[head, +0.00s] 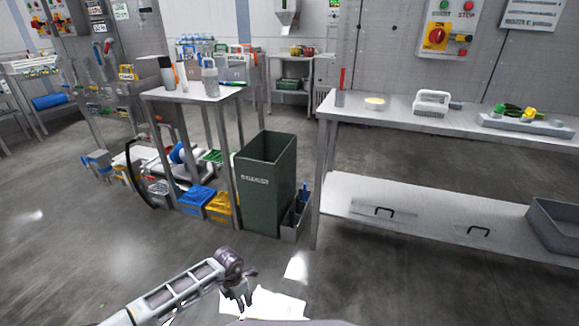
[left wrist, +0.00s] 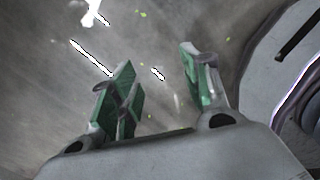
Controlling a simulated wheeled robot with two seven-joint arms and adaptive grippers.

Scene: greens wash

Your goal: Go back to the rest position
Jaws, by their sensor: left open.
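My left gripper (head: 243,301) is low in the front of the head view, at the end of my left arm, over the grey floor. In the left wrist view its green-padded fingers (left wrist: 160,88) stand apart with nothing between them, and only floor shows beyond. It touches no object that I can see. My right gripper is not in either view.
A dark green bin (head: 264,190) stands ahead, beside a small tall table (head: 195,95). Blue (head: 196,203) and yellow crates lie under that table. A long steel bench (head: 455,125) with a lower shelf is at the right. The floor (head: 130,240) at the left front is clear.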

